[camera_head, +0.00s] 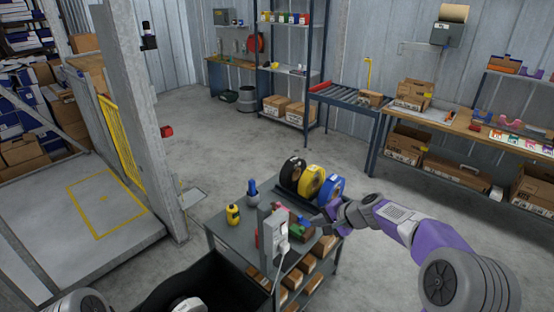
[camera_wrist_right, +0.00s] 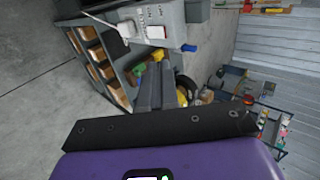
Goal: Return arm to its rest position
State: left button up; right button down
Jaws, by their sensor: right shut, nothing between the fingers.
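My right arm (camera_head: 400,222) reaches in from the right in the head view, purple and grey. Its gripper (camera_head: 318,222) is over the right part of the small grey work table (camera_head: 226,226). In the right wrist view the gripper's fingers (camera_wrist_right: 155,85) are together with nothing between them. Beyond them lie the table's shelves and a grey box with a white plug. A left gripper cannot be made out in the head view; only grey rounded parts of me show at the bottom edge.
The table holds black, yellow and blue tape rolls (camera_head: 310,182), a yellow bottle (camera_head: 233,215), a blue-topped bottle (camera_head: 253,192) and an upright grey box (camera_head: 274,232) with a cable. A concrete pillar (camera_head: 146,110) stands left. A long bench (camera_head: 470,128) is at the right. Floor between is clear.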

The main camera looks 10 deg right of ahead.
jog(key=s+a+f+n+g+h+b, duration=0.15)
jog(key=s+f, duration=0.25)
jog(key=f, duration=0.5)
jog(key=s+a+f+g, duration=0.2)
jog(key=s+a+f, duration=0.15)
jog(key=f, duration=0.55)
jog(key=s+a+f+n+g+h+b, duration=0.15)
jog(key=s+f, duration=0.25)
jog(key=f, duration=0.5)
jog(key=s+a+f+n, duration=0.1)
jog(key=s+a+f, duration=0.2)
jog(key=s, duration=0.3)
jog(key=s+a+f+n+g+y+b, duration=0.1)
jog(key=s+a+f+n, duration=0.1)
jog(key=s+f, duration=0.3)
jog(key=s+a+f+n+g+b, duration=0.1)
jog(key=s+a+f, duration=0.3)
jog(key=s, duration=0.4)
jog(key=shift+s+a+n, duration=0.15)
jog(key=shift+n, duration=0.35)
